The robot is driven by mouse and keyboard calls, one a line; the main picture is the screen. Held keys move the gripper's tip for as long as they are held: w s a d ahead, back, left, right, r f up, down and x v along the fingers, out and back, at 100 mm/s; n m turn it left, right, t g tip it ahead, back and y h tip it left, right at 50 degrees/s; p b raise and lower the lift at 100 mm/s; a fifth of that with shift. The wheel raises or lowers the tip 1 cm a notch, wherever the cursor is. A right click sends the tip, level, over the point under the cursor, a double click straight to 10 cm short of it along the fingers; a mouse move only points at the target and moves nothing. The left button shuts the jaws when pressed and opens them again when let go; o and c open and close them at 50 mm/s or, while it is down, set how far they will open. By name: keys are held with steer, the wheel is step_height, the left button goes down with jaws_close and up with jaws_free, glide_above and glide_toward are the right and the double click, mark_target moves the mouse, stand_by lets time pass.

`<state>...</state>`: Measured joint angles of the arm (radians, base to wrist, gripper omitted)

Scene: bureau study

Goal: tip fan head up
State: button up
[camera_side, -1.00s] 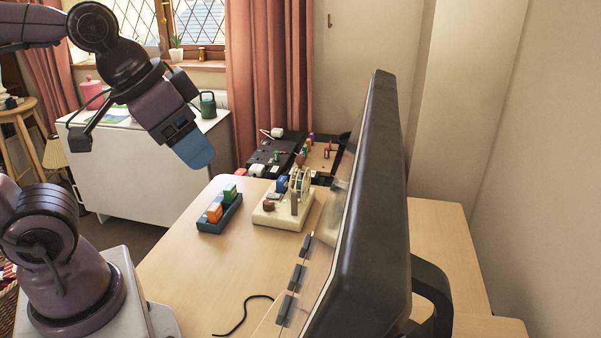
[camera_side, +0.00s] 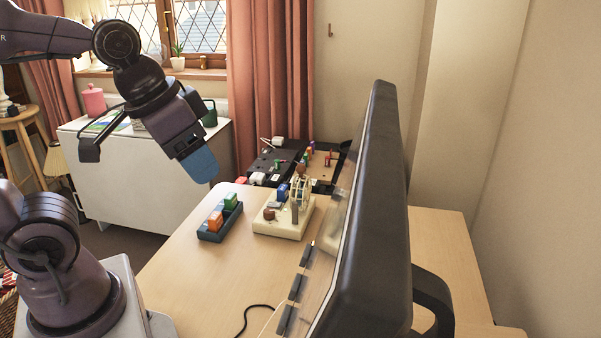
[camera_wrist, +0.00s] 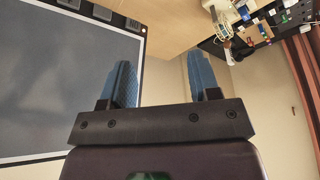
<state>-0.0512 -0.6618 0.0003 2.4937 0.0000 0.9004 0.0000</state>
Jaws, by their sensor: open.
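My gripper (camera_side: 199,165) is raised in the air left of the desk items in the side view, pointing down and right. In the wrist view its two blue fingers (camera_wrist: 158,62) stand apart with nothing between them. A cream base (camera_side: 280,226) on the desk carries an upright round part (camera_side: 301,192) that may be the fan head; its tilt is too small to tell. My gripper is well apart from it. Part of a cream device (camera_wrist: 224,14) shows at the top of the wrist view, cut off by the frame edge.
A large black-framed panel (camera_side: 375,200) stands tall at the desk's right; a framed panel (camera_wrist: 70,85) also fills the wrist view's left. A blue tray (camera_side: 213,236) with orange and green blocks sits left of the cream base. Black boards lie behind. The desk's front left is clear.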

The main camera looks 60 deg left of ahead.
steer(key=w+a+n+g, duration=0.25)
steer(key=w+a, duration=0.35)
steer(key=w, duration=0.4)
steer(key=n+g+h, duration=0.1)
steer(key=n+h, duration=0.1)
steer(key=n, duration=0.1)
glide_toward(300, 165)
steer(key=f, duration=0.3)
steer(key=w+f, duration=0.1)
steer(key=f, duration=0.2)
steer(key=d+f, duration=0.1)
steer(key=f, duration=0.3)
steer(key=shift+w, duration=0.25)
jaws_close()
